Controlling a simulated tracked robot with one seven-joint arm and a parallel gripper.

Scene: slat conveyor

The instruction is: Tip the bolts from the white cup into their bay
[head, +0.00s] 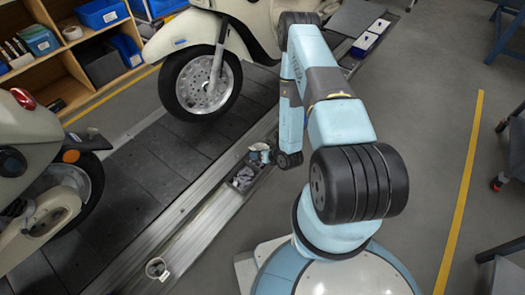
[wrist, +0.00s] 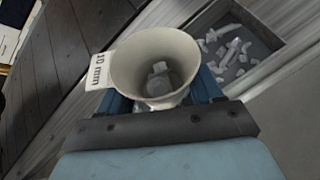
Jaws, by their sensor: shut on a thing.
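The white cup (wrist: 155,62) is in my gripper (wrist: 160,100), between its blue fingers. Its label reads "10 mm". Its open mouth faces the wrist camera, and grey bolts (wrist: 159,78) show at the bottom. A bay (wrist: 282,36) with several loose grey bolts and small pieces lies beyond the cup at the upper right of the wrist view. In the head view my gripper (head: 261,154) is small and partly hidden by my wrist, just above and right of the bay (head: 233,186). I cannot tell the cup's exact height above it.
Cream scooters (head: 205,80) stand on the dark slat conveyor (head: 150,160). Shelves with blue bins (head: 102,13) are at the upper left.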

